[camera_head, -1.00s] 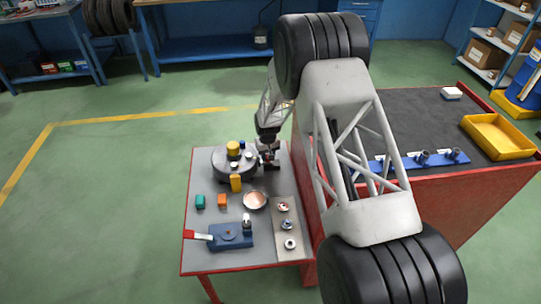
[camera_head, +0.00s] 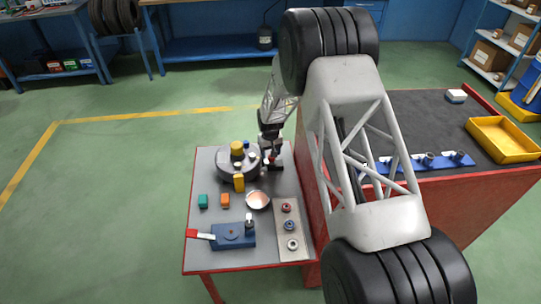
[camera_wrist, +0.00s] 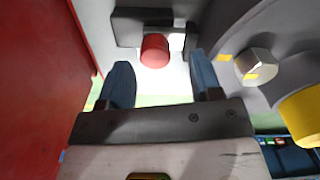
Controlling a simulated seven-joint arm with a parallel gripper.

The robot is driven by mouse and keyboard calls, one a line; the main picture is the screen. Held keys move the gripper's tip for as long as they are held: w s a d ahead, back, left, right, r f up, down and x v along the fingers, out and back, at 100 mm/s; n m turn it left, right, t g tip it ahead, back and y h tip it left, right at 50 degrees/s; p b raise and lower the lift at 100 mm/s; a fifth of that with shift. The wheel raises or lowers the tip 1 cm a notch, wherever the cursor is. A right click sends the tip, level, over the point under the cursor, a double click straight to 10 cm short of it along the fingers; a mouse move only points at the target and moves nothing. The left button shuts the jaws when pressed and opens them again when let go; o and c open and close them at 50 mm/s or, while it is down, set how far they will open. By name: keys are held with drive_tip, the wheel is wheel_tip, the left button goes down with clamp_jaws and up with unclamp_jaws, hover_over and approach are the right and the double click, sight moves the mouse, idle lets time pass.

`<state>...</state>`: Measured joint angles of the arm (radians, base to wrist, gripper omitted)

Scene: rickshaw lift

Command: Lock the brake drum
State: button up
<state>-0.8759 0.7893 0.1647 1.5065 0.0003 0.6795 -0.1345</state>
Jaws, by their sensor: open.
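The brake drum (camera_head: 226,164) is a round grey disc lying on the small grey-topped table, with a yellow cap (camera_head: 237,149) and several bolts on top. In the wrist view the drum (camera_wrist: 228,55) fills the right side, with a yellow-marked hex bolt (camera_wrist: 256,66). A red round knob (camera_wrist: 155,51) on a dark bracket (camera_wrist: 128,27) stands just beyond my fingertips, beside the drum. My gripper (camera_wrist: 160,80) is open, its two blue fingers spread and empty, the knob showing centred between them. In the head view my gripper (camera_head: 271,156) is at the drum's right edge, its fingertips hard to make out.
A red wall (camera_wrist: 40,60) is close on the left in the wrist view.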

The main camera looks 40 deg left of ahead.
drive_tip(key=shift+r, duration=2.85)
